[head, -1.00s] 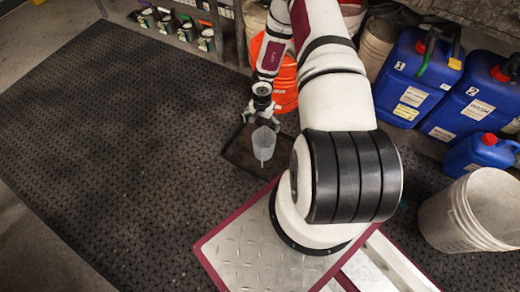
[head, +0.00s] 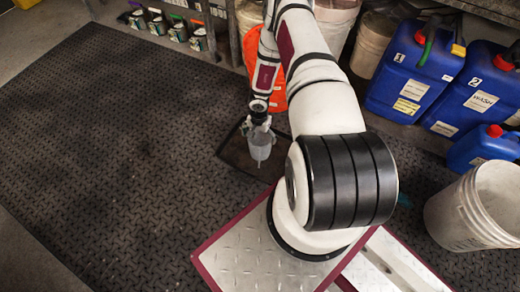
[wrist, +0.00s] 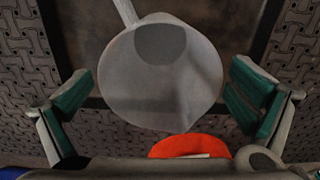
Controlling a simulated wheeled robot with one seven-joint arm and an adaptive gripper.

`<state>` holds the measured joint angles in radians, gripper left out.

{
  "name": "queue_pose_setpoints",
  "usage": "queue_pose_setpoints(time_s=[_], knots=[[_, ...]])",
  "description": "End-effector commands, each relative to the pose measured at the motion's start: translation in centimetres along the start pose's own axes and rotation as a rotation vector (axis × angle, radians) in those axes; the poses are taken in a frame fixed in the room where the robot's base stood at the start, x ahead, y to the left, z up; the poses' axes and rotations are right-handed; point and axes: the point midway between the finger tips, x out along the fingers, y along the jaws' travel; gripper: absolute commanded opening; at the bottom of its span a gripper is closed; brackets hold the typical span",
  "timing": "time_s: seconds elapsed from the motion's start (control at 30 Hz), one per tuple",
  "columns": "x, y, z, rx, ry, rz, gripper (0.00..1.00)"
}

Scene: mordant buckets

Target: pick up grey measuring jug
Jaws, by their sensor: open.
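The grey measuring jug (head: 260,148) stands on a dark square tray or mat on the floor, near the middle of the head view. In the wrist view I look down on the jug (wrist: 160,85), with its handle at the top. My gripper (head: 259,132) is over the jug in the head view. In the wrist view its two green-padded fingers (wrist: 160,103) are spread wide, one on each side of the jug, with a gap on both sides. The jug's lower part is partly hard to make out.
An orange bucket (head: 252,75) stands close behind my arm. Blue jerrycans (head: 412,75) and a white bucket (head: 460,215) are on the right. Several small tins (head: 178,30) line the back left. The black patterned floor mat (head: 110,150) is clear on the left.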

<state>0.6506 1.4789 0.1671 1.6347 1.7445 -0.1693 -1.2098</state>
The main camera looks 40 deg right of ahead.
Motion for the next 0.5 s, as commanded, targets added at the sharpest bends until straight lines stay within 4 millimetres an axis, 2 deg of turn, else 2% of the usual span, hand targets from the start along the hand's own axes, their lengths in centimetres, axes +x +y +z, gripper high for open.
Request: queue_pose_setpoints(time_s=[0.1, 0.37, 0.5], knots=[[1.04, -0.02, 0.05, -0.001, 0.000, 0.000, 1.00], [1.06, -0.03, 0.03, -0.001, 0.000, 0.000, 1.00], [1.05, -0.03, 0.03, -0.001, 0.000, 0.000, 0.71]])
